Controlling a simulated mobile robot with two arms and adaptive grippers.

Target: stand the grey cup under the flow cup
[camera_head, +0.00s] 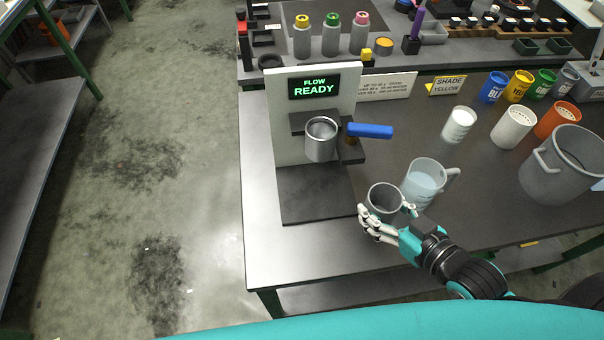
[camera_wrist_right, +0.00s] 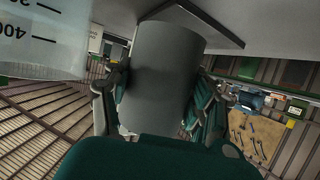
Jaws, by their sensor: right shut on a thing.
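The grey cup (camera_head: 385,197) is held by my right gripper (camera_head: 378,222), whose fingers close around its side. In the right wrist view the grey cup (camera_wrist_right: 165,75) stands between the fingers of my right gripper (camera_wrist_right: 160,105). The flow cup (camera_head: 321,139) is a metal cup in the dark bracket of the flow stand (camera_head: 263,120), above the stand's dark base plate (camera_head: 315,195). A blue handle (camera_head: 369,131) sticks out to the right of the bracket. The held cup is to the right of the base plate and nearer to me. My left gripper is out of view.
A clear jug (camera_head: 424,183) of liquid stands right behind the held cup. A white cup (camera_head: 459,124), coloured cups and a large grey pot (camera_head: 562,165) stand further right. The base plate is bare. The stand's screen (camera_head: 314,87) reads "FLOW READY".

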